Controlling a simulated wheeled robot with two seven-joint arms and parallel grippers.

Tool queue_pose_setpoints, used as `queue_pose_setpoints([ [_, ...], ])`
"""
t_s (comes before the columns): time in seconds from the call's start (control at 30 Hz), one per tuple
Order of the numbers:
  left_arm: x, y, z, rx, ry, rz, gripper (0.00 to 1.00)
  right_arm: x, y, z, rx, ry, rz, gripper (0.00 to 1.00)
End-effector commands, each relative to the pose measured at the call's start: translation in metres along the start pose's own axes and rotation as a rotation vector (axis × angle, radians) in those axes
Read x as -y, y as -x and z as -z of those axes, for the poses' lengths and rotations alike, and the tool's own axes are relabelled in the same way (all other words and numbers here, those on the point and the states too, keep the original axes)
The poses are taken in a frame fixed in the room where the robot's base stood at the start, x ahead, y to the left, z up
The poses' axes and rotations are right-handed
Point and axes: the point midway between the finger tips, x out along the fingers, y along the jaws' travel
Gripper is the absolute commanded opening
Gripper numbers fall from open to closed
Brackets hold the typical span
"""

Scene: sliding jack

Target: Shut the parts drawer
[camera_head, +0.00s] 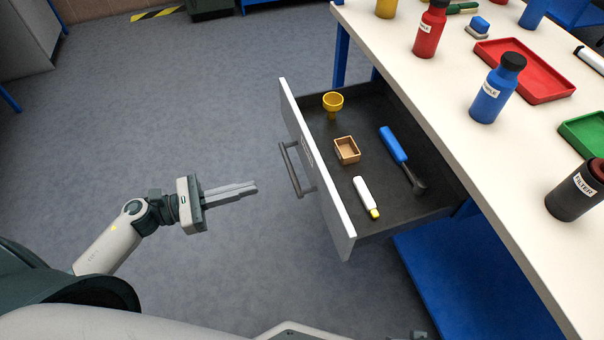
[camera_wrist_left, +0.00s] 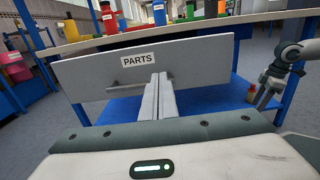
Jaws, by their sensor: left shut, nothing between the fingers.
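The parts drawer (camera_head: 345,225) stands pulled out from under the bench, its pale front facing my left arm. The front (camera_wrist_left: 205,62) shows a PARTS label in the left wrist view. A dark bar handle (camera_head: 291,170) is fixed to the front. My left gripper (camera_head: 255,187) is shut and empty, left of the handle and apart from it. In the left wrist view its closed fingers (camera_wrist_left: 160,80) point at the front, overlapping the handle in the picture. My right gripper (camera_wrist_left: 266,92) appears small at the right there; its jaw state is unclear.
The drawer holds a yellow cup (camera_head: 332,104), a wooden box (camera_head: 347,150), a blue-handled tool (camera_head: 393,144) and a white-and-yellow tube (camera_head: 364,193). Bottles and trays stand on the bench top (camera_head: 440,95). The floor (camera_head: 200,110) left of the drawer is clear.

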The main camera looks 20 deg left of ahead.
Motion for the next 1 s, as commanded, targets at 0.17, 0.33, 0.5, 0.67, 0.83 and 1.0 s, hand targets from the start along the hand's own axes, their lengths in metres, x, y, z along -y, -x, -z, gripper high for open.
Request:
queue_pose_setpoints([
  [0.17, 0.0, -0.001, 0.0, 0.0, 0.002, -0.001, 0.0, 0.0, 0.0, 0.0, 0.0, 0.0, 0.0, 0.46],
  [0.33, -0.001, -0.005, 0.0, 0.001, 0.002, -0.001, 0.0, 0.0, -0.002, -0.001, 0.001, 0.0, 0.0, 0.46],
  [0.5, -0.001, -0.015, -0.001, 0.001, 0.004, -0.001, 0.0, 0.0, -0.008, -0.002, 0.002, 0.0, 0.001, 0.46],
  [0.67, -0.001, -0.029, -0.001, 0.001, 0.004, -0.001, 0.0, 0.0, -0.013, -0.004, 0.0, 0.0, 0.002, 0.46],
  [0.83, -0.001, -0.045, -0.002, 0.003, 0.004, -0.002, 0.0, 0.0, -0.025, -0.005, -0.002, 0.001, 0.002, 0.46],
  [1.0, -0.001, -0.06, -0.001, 0.002, 0.003, -0.002, 0.0, -0.001, -0.035, -0.009, 0.0, 0.001, 0.002, 0.46],
])
